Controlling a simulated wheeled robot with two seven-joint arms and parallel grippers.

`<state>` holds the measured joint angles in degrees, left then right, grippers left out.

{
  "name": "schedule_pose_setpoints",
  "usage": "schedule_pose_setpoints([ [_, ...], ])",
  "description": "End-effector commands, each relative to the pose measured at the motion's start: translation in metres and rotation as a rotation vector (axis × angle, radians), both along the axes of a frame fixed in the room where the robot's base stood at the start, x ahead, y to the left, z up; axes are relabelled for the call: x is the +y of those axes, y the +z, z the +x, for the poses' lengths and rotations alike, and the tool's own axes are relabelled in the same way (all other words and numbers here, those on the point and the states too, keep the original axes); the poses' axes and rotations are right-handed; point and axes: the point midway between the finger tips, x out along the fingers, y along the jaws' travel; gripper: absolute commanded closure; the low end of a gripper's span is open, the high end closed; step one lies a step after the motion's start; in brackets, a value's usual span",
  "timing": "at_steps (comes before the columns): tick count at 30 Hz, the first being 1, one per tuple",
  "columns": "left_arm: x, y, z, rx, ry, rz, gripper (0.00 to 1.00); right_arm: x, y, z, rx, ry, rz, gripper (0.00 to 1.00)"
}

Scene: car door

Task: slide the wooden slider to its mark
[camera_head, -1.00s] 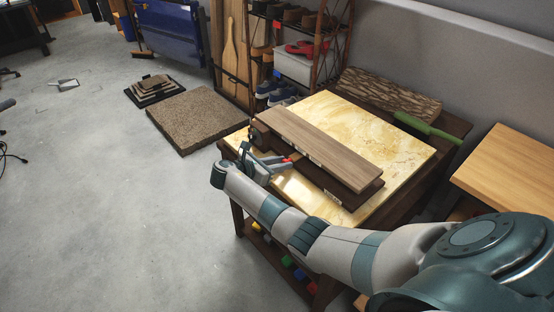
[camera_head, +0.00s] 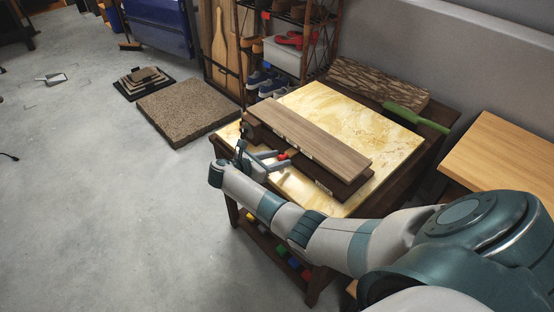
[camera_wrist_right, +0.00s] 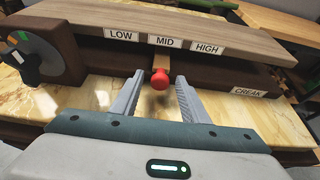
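The wooden slider shows in the right wrist view as a short wooden stem with a red knob (camera_wrist_right: 160,78), sticking out of the slot between the brown boards. It sits below the MID label (camera_wrist_right: 165,42), between LOW (camera_wrist_right: 121,35) and HIGH (camera_wrist_right: 207,48). In the head view the red knob (camera_head: 283,156) is small, at the board's front edge. My right gripper (camera_wrist_right: 160,84) is open, one finger on each side of the knob; in the wrist view gaps show on both sides. It also shows in the head view (camera_head: 279,160). My left gripper is not in view.
A dial (camera_wrist_right: 30,58) with a coloured scale is left of the slider. A CREAK label (camera_wrist_right: 248,92) is on the lower board. The boards lie on a yellow marble tabletop (camera_head: 400,145). A green-handled tool (camera_head: 415,117) and a bark-like slab (camera_head: 375,85) lie at the back.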

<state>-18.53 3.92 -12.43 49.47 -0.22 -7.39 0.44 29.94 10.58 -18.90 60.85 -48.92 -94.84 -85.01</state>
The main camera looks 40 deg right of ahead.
Motion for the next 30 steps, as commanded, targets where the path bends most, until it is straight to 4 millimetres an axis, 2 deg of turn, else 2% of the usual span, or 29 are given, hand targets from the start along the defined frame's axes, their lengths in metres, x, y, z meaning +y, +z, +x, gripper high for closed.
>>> schedule_pose_setpoints([
  [8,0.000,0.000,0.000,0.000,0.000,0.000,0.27,0.007,0.002,0.000,0.000,0.000,0.001,0.59],
  [14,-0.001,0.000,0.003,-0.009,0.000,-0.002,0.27,0.028,0.011,-0.002,-0.002,0.001,0.002,0.59],
  [30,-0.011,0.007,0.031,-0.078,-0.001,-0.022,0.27,0.126,0.051,-0.009,-0.002,0.001,0.002,0.59],
])
